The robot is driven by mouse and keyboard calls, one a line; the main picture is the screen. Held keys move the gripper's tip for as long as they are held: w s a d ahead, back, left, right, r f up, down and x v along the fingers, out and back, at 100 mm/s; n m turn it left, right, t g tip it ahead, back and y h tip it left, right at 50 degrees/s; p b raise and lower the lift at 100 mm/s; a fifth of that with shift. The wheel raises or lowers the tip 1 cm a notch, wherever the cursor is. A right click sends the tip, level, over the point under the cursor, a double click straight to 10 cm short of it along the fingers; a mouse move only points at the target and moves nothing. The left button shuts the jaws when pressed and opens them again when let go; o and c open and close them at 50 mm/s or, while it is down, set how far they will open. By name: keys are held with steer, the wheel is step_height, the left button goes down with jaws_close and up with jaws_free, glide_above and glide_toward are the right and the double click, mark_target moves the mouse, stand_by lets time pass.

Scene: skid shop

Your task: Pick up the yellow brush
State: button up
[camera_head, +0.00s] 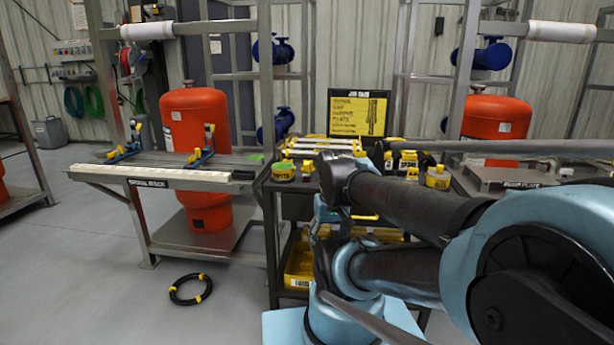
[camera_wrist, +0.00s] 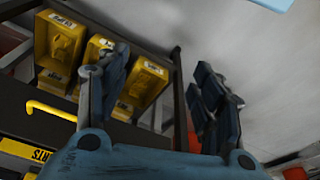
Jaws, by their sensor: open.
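I cannot pick out the yellow brush for certain in either view. Several small yellow and black items (camera_head: 407,160) stand on the cart top, some partly behind my arm, too small to name. Yellow bins (camera_wrist: 58,42) with white labels sit in the cart just beyond the left finger. In the head view my arm hides much of the cart's front.
The dark cart (camera_head: 268,195) carries yellow-labelled tubs (camera_head: 283,172) and a black and yellow sign (camera_head: 358,113). A steel bench (camera_head: 160,172) with clamps and a red tank (camera_head: 195,120) stand at left. A black hose coil (camera_head: 190,290) lies on the otherwise open floor.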

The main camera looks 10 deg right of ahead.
steer(key=w+r+m+y, duration=0.1)
steer(key=w+r+m, duration=0.5)
steer(key=r, duration=0.3)
step_height(320, 180, up, 16)
steer(key=m+y, duration=0.3)
steer(key=m, duration=1.3)
glide_above(309, 163)
steer(key=s+d, duration=0.1)
steer(key=d, duration=0.5)
steer(key=shift+g, duration=0.4)
steer(key=shift+s+a+x, duration=0.1)
steer(key=shift+x, duration=2.85)
steer(key=shift+s+a+x, duration=0.1)
steer(key=shift+x, duration=2.85)
steer(key=shift+s+a+x, duration=0.1)
steer(key=shift+x, duration=2.8)
steer(key=shift+c, duration=0.5)
steer(key=shift+r, duration=0.1)
steer(key=c, duration=1.2)
steer(key=shift+o, duration=0.2)
